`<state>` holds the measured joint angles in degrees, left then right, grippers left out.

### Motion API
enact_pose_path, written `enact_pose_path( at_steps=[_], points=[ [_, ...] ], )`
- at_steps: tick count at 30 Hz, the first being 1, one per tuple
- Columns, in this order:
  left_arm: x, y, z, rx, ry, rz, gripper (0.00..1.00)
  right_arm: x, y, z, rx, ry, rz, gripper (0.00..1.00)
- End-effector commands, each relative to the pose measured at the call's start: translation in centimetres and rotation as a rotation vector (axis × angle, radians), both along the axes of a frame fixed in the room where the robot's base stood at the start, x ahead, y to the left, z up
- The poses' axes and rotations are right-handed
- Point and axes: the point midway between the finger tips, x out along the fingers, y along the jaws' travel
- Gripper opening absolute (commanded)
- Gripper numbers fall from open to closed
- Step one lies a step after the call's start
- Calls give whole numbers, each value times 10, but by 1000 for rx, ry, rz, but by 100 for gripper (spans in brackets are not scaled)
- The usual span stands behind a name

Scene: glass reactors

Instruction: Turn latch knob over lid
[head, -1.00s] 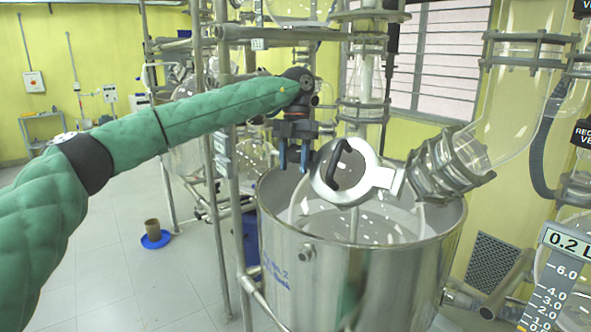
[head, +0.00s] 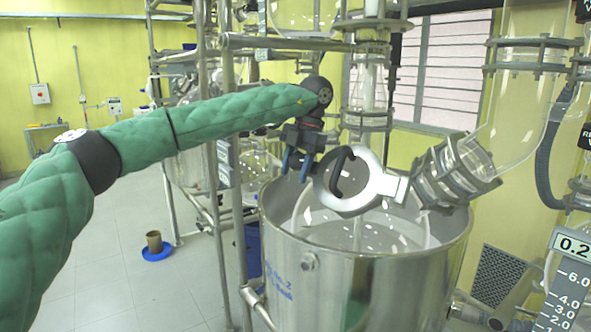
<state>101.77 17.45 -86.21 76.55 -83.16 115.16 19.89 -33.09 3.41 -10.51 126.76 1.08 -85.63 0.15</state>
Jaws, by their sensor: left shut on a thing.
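The lid is a round pale metal ring with a dark centre (head: 354,202), tilted at the left end of a clamped glass port above the steel vessel. A black curved handle (head: 337,180) crosses its left part. My left gripper (head: 295,172) reaches in from the left, its blue fingers pointing down beside the lid's left edge. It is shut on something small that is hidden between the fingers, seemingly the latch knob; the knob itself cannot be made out. My right gripper is out of view.
The open steel vessel (head: 360,285) stands below the lid. Vertical metal frame posts (head: 237,230) rise beside my left forearm. Glass pipes with clamps (head: 458,172) fill the right side. A brown cup on a blue dish (head: 157,254) sits on the open floor at left.

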Motion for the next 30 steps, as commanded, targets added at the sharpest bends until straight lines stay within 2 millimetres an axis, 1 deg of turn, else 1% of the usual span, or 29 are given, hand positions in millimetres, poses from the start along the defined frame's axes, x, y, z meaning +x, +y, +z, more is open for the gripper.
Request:
enact_pose_path(
  at_steps=[1,2,3,5,11,17,20,30],
  points=[
    [0,0,-3,2,4,-1,22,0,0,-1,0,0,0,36],
    [0,0,-3,2,4,-1,47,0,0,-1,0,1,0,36],
    [0,0,-3,2,4,-1,55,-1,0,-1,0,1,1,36],
    [0,0,-2,1,3,-1,66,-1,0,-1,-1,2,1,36],
    [0,0,-1,1,2,0,67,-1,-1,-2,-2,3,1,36],
    [0,0,1,-23,17,23,67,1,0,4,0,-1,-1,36],
    [-1,0,2,-69,51,70,67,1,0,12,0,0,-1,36],
    [-5,-7,5,-337,231,342,67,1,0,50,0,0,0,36]
  ],
)
